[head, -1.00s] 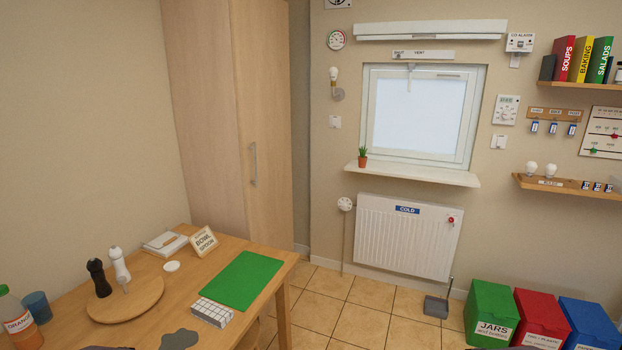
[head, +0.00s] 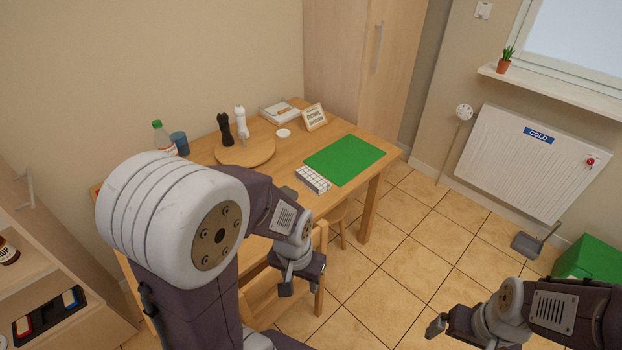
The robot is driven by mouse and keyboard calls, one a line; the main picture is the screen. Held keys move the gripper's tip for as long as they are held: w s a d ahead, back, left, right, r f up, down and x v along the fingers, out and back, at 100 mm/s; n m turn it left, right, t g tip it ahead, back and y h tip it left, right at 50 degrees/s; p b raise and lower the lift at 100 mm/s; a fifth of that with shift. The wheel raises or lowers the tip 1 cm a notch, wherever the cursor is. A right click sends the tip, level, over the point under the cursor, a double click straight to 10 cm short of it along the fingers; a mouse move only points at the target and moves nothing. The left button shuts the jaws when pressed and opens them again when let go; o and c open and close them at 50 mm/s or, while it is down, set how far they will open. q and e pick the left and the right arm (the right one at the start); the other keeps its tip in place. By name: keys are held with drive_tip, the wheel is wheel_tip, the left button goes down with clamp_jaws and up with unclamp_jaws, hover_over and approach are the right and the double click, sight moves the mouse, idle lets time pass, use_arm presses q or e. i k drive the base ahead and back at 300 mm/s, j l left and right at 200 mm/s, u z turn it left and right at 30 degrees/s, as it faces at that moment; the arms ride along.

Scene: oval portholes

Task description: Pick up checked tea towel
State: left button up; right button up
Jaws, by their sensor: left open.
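The checked tea towel (head: 313,179) is a small folded block, white with a dark grid, lying flat on the wooden table (head: 282,159) near its front edge. It touches or nearly touches the corner of a green mat. My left gripper (head: 299,281) is open and empty, in front of the table edge and below the towel in the picture, clearly apart from it. My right gripper (head: 437,327) is low at the right, over the floor and far from the towel; its jaws are too unclear to read.
The green mat (head: 345,160) lies right of the towel. A round board (head: 245,152) holds a black mill (head: 225,130) and a white mill (head: 241,124). A bottle and a blue cup (head: 180,143) stand behind. A wooden chair (head: 321,250) is at the table's front.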

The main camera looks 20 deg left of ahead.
sight(308, 177)
drive_tip(key=i+l+u, duration=0.2)
drive_tip(key=l, duration=0.15)
drive_tip(key=i+l+u, duration=0.15)
drive_tip(key=l, duration=0.2)
drive_tip(key=i+l+u, duration=0.9)
drive_tip(key=i+l, duration=0.2)
drive_tip(key=l, duration=0.3)
drive_tip(key=i+u, duration=0.3)
drive_tip(key=i+l+u, duration=0.25)
drive_tip(key=i, duration=0.25)
